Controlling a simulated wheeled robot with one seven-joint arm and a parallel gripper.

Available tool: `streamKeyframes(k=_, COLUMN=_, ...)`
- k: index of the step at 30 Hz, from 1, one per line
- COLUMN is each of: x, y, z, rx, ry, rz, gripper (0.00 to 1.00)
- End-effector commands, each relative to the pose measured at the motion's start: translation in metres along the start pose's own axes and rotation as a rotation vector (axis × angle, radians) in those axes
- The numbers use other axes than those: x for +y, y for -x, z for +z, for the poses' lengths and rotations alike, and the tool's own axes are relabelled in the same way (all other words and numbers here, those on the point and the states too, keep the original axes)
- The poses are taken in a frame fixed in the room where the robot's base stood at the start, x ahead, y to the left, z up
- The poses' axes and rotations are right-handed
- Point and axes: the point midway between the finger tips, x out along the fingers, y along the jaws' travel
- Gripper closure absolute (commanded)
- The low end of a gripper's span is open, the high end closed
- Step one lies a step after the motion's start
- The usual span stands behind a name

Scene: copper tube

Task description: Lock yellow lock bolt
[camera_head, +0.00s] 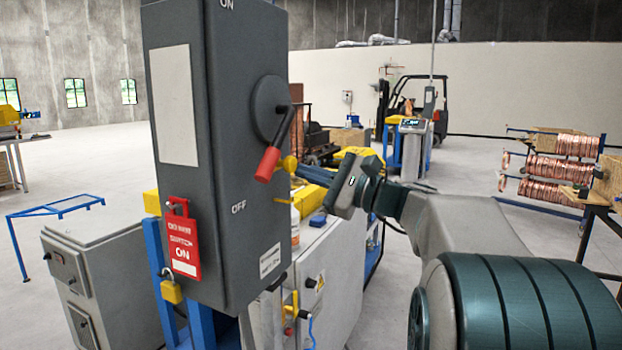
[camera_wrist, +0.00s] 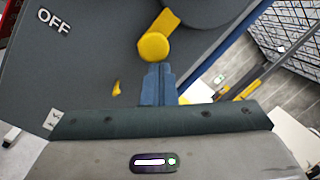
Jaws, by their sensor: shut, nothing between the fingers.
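The yellow lock bolt (camera_head: 288,163) sits at the right edge of the grey switch box (camera_head: 235,200), beside the red-ended lever (camera_head: 270,160). In the wrist view the bolt (camera_wrist: 153,47) shows as a rounded yellow head with a yellow part running up behind it. My gripper (camera_head: 300,169) is shut and empty, with its blue fingers pointing at the bolt from the right. In the wrist view my fingertips (camera_wrist: 159,67) are just below the bolt head. I cannot tell whether they touch it.
A red tag (camera_head: 181,240) and a yellow padlock (camera_head: 171,291) hang on the box's front. A smaller yellow piece (camera_wrist: 117,88) shows on the box in the wrist view. A light grey cabinet (camera_head: 335,265) stands below my gripper.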

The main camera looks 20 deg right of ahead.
Motion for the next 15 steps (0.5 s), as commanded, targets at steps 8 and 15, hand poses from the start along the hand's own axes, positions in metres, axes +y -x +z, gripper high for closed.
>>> streamKeyframes(k=8, x=0.003, y=0.003, z=-0.011, rx=0.000, ry=-0.002, rz=0.001, gripper=1.00)
streamKeyframes(k=15, x=0.003, y=0.033, z=-0.041, rx=0.005, ry=0.003, rz=-0.004, gripper=1.00)
